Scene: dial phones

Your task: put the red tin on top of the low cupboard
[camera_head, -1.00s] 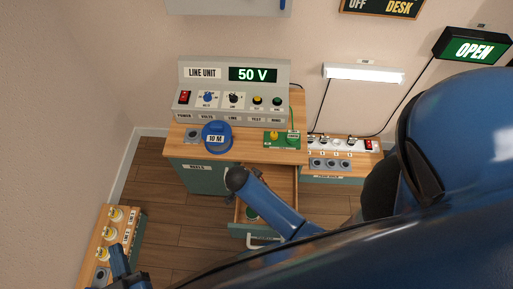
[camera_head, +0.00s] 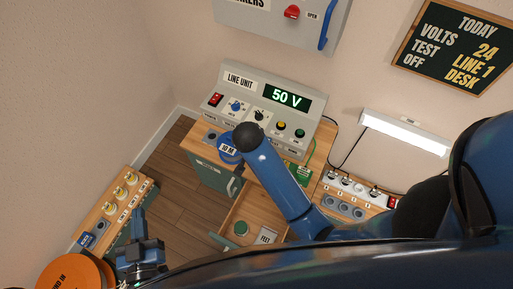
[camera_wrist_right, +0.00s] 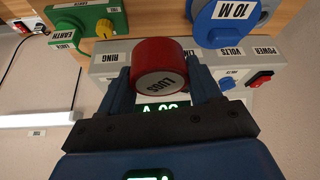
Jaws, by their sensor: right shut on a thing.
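The red tin (camera_wrist_right: 162,60), with a white label on its end, is between the fingers of my right gripper (camera_wrist_right: 158,78) in the right wrist view, which is shut on it. The grey line unit shows behind the tin there. In the head view my right forearm reaches up over the bench, and the tin and right gripper are hidden. My left gripper (camera_head: 139,245) is at the lower left, beside a low wood-topped unit (camera_head: 98,205); its jaws are too unclear to read. I cannot tell for sure which unit is the low cupboard.
The line unit (camera_head: 262,98) stands on the green bench, with a blue 10 M reel (camera_head: 228,149) in front. An open drawer (camera_head: 222,238) holds a green round thing. A power strip (camera_head: 350,186) lies at right. Orange discs (camera_head: 68,274) are at lower left.

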